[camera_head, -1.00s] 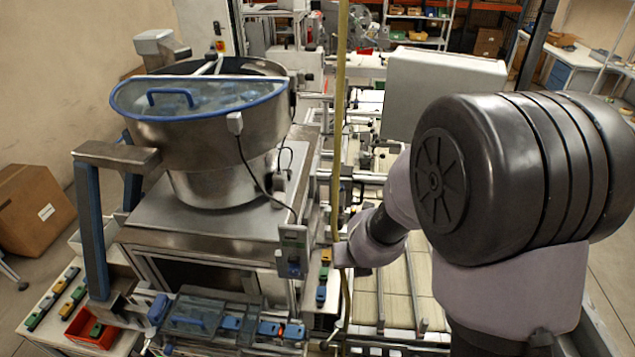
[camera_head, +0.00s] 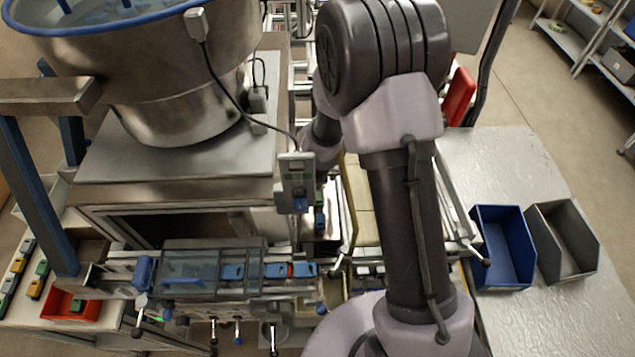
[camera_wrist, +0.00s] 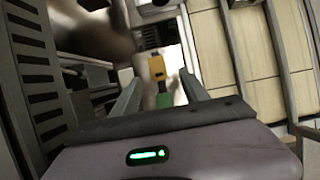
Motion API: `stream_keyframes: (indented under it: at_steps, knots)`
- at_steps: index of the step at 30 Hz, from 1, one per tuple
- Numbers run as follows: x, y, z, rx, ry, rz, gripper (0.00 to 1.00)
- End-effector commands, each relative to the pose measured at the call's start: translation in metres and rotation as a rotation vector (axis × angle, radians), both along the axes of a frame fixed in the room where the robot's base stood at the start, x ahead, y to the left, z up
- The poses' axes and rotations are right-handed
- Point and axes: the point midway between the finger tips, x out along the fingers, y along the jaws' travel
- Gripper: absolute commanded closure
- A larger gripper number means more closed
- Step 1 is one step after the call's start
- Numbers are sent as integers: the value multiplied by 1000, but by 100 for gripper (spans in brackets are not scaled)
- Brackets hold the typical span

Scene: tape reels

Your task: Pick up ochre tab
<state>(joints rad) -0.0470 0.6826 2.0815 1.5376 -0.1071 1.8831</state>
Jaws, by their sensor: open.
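The ochre tab (camera_wrist: 157,68) shows in the wrist view, a small yellow-ochre block lying on a pale surface beyond my fingers. A green tab (camera_wrist: 164,99) lies just nearer, in line with it. My gripper (camera_wrist: 161,95) is open, its two grey fingers spread on either side of that row; I see nothing held between them. In the head view the ochre tab is hidden behind my arm and the machine. A blue tab (camera_head: 320,222) and part of a green one show there below my wrist.
A large steel bowl feeder (camera_head: 165,90) stands at the left, with a grey control box (camera_head: 296,180) close to my arm. A blue bin (camera_head: 504,272) and a grey bin (camera_head: 564,243) sit on the right table. A red tray (camera_head: 58,303) is at lower left.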

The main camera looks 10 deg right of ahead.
Motion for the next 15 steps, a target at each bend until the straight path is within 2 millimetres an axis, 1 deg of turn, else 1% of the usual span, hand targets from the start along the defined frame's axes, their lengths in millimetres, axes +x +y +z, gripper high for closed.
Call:
stream_keyframes:
  at_steps: [1, 4, 6, 11, 14, 15]
  knots:
    - [3, 1, -15, 0, 2, 0, 47]
    - [10, 0, -35, 0, 2, 0, 47]
    - [13, 0, -40, 1, 1, -1, 47]
    - [14, 0, -37, 1, 1, -1, 47]
    - [14, 0, -36, 1, 1, -1, 65]
    - [14, 0, -36, 0, 1, 0, 73]
